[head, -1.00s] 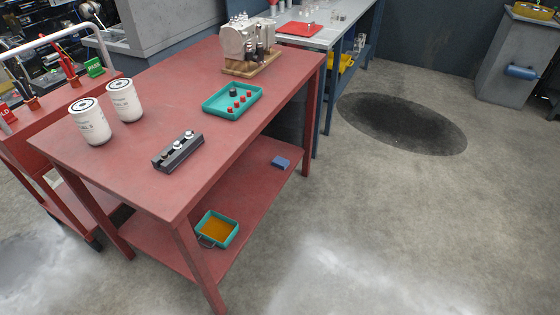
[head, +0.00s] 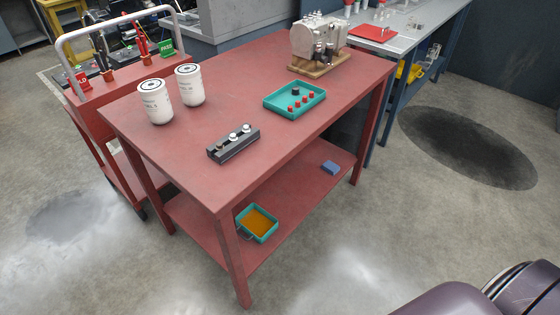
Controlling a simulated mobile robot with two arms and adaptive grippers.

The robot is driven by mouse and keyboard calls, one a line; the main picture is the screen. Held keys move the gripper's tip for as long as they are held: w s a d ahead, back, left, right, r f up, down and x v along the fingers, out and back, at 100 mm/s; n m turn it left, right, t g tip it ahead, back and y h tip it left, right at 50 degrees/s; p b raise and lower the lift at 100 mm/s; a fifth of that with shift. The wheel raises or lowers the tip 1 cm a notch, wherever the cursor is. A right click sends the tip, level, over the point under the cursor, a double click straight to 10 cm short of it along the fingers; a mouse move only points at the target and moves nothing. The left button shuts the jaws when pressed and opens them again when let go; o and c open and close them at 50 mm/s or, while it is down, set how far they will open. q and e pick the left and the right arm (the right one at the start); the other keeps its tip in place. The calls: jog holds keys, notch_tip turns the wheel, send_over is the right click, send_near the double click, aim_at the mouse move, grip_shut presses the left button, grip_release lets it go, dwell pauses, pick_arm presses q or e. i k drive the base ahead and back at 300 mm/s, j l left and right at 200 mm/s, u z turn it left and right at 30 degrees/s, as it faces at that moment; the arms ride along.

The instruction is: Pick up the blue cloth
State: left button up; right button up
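A small folded blue cloth (head: 331,167) lies on the lower shelf (head: 290,205) of the red table, near its right end. It is flat and small in the head view, below the tabletop's front edge. Neither of my grippers shows in the head view. A dark purple, rounded part of my own body shows at the bottom right corner.
The red table's top (head: 200,125) holds two white filters (head: 156,101), a black block with silver knobs (head: 234,144), a teal tray (head: 295,100) and a metal pump (head: 318,42). A teal tray of amber liquid (head: 257,223) is on the lower shelf. Floor in front is clear.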

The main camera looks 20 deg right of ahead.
aim_at(330, 167)
jog(key=i+l+u, duration=0.1)
jog(key=l+u, duration=0.2)
jog(key=l, duration=0.35)
jog(key=l+u, duration=0.35)
jog(key=l, duration=0.3)
jog(key=l+u, duration=0.3)
jog(key=l, duration=0.35)
jog(key=k+l+u, duration=0.2)
jog(key=l+u, duration=0.15)
jog(key=l, duration=0.25)
